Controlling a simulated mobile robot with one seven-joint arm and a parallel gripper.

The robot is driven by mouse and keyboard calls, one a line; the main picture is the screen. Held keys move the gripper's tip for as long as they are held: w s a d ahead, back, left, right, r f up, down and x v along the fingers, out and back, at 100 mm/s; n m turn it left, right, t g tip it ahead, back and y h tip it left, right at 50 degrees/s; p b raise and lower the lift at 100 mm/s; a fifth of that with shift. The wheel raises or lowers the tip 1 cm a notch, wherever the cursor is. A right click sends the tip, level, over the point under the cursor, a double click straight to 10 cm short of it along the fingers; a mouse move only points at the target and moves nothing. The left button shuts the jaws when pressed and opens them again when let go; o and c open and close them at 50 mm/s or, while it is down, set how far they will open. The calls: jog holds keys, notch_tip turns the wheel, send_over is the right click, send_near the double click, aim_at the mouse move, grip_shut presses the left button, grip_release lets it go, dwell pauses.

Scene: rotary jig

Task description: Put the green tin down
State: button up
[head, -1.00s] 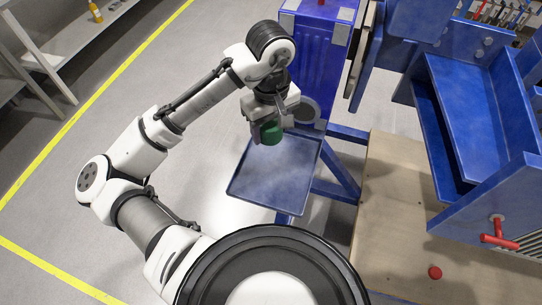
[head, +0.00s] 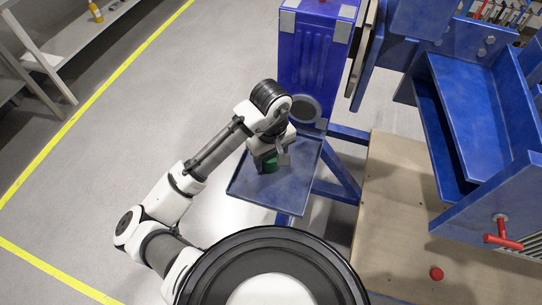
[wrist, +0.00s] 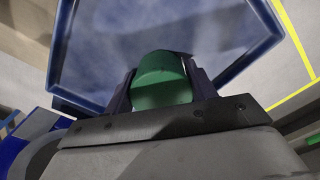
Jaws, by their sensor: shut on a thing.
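The green tin (head: 270,163) is held in my gripper (head: 272,161), over the blue tray (head: 248,187) in the head view. In the wrist view the green tin (wrist: 160,80) sits between the two fingers of my gripper (wrist: 160,88), which are shut on its sides. The blue tray (wrist: 100,45) spreads out beyond the tin there, and its surface looks empty. I cannot tell exactly how high the tin is above the tray.
A blue cabinet (head: 306,62) stands just behind the tray. A wooden board (head: 385,215) with a red knob (head: 437,273) and a large blue frame (head: 470,110) are to the right. Grey floor (head: 130,130) lies open to the left.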

jog(key=shift+f, duration=0.15)
jog(key=o, duration=1.1)
notch_tip(320, 180, up, 12)
jog(key=shift+r+p, duration=0.2)
jog(key=shift+p, duration=0.3)
